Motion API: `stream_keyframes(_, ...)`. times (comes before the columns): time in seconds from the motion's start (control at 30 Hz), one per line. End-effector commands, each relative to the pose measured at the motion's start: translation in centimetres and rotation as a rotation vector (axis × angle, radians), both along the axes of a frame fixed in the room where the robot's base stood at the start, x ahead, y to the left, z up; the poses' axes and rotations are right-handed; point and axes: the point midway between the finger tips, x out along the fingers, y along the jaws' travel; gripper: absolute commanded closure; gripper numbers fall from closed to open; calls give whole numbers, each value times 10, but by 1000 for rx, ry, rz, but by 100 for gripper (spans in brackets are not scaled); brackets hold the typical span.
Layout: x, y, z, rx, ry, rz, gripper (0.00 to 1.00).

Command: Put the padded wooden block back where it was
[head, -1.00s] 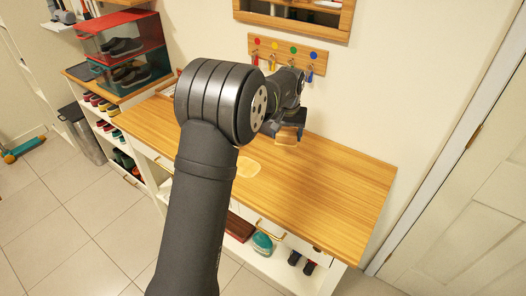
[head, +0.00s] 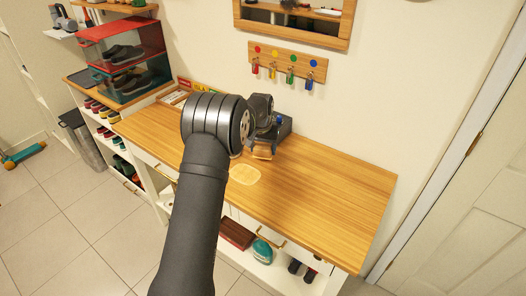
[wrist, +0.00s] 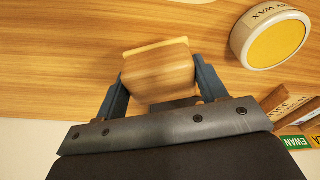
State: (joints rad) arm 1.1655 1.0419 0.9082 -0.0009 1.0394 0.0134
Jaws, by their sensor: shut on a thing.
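The padded wooden block (wrist: 158,72) is between my gripper's fingers in the wrist view, with a pale pad edge along its far side. My gripper (wrist: 160,85) is shut on it. In the head view the block (head: 262,152) shows below my gripper (head: 267,141), over the back part of the wooden bench top (head: 330,190). I cannot tell whether it touches the bench. A pale rounded patch (head: 245,174) marks the bench just in front of the block; its edge also shows at the top of the wrist view (wrist: 190,1).
A round wax tin (wrist: 275,35) lies right of the block in the wrist view, near name tags (wrist: 297,142). A key rack (head: 288,62) hangs on the wall behind. Clear shoe boxes (head: 125,62) stand at the left. The bench's right side is clear.

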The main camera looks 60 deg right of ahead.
Motion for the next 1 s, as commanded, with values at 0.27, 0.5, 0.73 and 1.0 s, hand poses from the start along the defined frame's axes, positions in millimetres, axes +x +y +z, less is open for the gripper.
stream_keyframes(0.27,0,0,-16,-1,0,0,56)
stream_keyframes(0.5,0,0,-19,-1,0,0,29)
stream_keyframes(0.73,0,0,-19,-1,0,0,13)
stream_keyframes(1.0,0,1,-7,-3,-1,0,13)
